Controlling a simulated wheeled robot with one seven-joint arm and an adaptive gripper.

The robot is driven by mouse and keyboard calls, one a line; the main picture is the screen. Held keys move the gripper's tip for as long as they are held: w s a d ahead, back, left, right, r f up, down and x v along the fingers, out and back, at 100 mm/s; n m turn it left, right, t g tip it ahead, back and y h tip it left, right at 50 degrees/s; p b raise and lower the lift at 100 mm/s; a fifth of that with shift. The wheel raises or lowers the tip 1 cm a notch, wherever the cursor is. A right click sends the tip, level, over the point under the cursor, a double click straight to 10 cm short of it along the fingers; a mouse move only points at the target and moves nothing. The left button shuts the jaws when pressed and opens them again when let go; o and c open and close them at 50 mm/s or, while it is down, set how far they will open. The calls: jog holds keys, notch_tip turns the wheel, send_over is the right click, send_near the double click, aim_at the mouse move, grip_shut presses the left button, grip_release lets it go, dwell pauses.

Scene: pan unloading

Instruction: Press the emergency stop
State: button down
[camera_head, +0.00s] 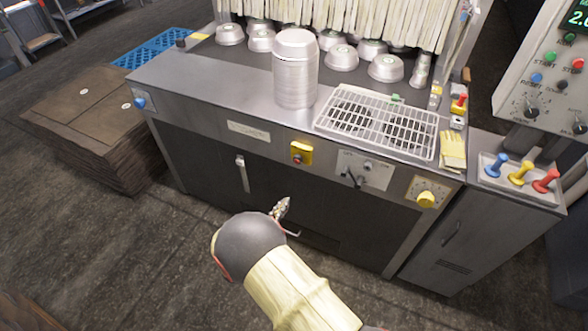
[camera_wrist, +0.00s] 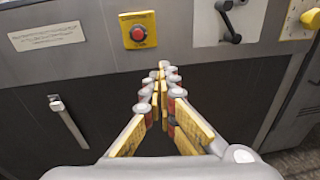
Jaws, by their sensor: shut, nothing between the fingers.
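The emergency stop is a red button on a yellow box (camera_head: 301,153) on the front panel of the metal counter. In the wrist view the red button (camera_wrist: 138,34) sits in the yellow plate, above my fingertips and slightly left of them. My gripper (camera_head: 281,208) is below and a little left of the box in the head view. It is shut and empty, its fingertips meeting in the wrist view (camera_wrist: 161,68). The fingertips appear apart from the button.
Right of the button are a switch panel with a black lever (camera_head: 353,178) and a yellow knob (camera_head: 426,199). A vertical handle (camera_head: 242,173) is at left. A steel canister (camera_head: 295,68) and wire rack (camera_head: 378,122) stand on top. Brown stacked boards (camera_head: 85,125) lie left.

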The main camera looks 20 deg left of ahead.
aim_at(298, 163)
jog(key=a+r, duration=0.1)
jog(key=a+r+n+t+y, duration=0.1)
jog(key=shift+w+a+r, duration=0.2)
jog(key=shift+a+r, duration=0.15)
jog(key=w+b, duration=0.4)
jog(key=w, duration=0.9)
jog(key=shift+w, duration=0.55)
jog(key=shift+r, duration=0.1)
